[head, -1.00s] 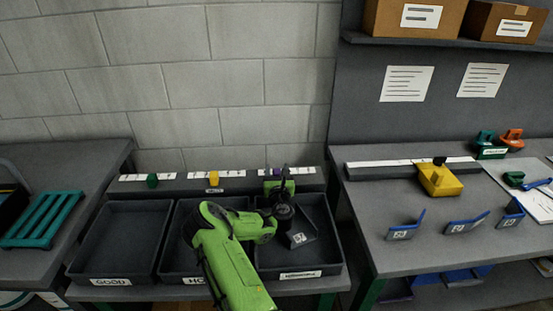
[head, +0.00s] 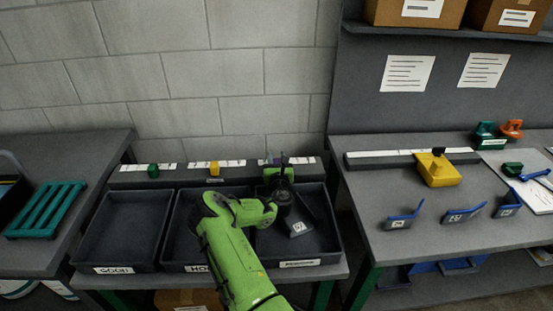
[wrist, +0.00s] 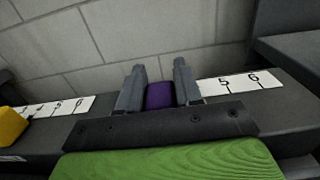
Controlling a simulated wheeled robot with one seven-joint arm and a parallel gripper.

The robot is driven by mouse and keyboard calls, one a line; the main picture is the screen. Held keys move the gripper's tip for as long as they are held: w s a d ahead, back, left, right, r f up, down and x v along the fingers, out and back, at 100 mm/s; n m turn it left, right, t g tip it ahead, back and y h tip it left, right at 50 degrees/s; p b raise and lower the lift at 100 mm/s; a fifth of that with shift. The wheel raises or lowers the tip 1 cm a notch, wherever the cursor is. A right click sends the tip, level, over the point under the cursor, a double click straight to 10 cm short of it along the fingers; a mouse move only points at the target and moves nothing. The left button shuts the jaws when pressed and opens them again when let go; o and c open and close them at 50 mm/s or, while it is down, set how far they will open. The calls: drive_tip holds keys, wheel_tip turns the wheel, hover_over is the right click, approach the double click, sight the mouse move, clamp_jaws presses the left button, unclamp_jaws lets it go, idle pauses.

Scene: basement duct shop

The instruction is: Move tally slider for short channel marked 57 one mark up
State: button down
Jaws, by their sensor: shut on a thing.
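The purple slider (wrist: 159,95) sits on the right-hand numbered scale of the grey tally rail. My gripper (wrist: 158,88) is shut on it, one finger on each side. The white strip (wrist: 239,83) shows marks 5 and 6 to the right of my gripper; the lower marks are hidden behind it. In the head view my gripper (head: 279,168) is at this right-hand scale, above the right tray. A channel piece with a white tag (head: 298,228) lies in that tray; its number is too small to read surely.
A yellow slider (head: 214,168) and a green slider (head: 153,170) sit on the other scales to the left. Black trays (head: 115,268) stand in front of the rail. The right bench (head: 420,250) holds a yellow block (head: 438,172) and several tagged blue-grey pieces. A block wall stands behind.

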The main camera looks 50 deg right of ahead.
drive_tip(key=s+d, duration=0.2)
drive_tip(key=s, duration=0.1)
drive_tip(key=shift+d, duration=0.4)
drive_tip(key=c, duration=0.8)
unclamp_jaws()
drive_tip(key=shift+c, duration=0.2)
drive_tip(key=shift+s+a, duration=0.1)
drive_tip(key=shift+a, duration=0.05)
drive_tip(key=shift+s+a, duration=0.2)
drive_tip(key=shift+s, duration=0.1)
drive_tip(key=b+v, duration=1.4)
drive_tip(key=shift+s+a+b, duration=0.2)
drive_tip(key=shift+a+b, duration=0.15)
drive_tip(key=shift+b, duration=0.05)
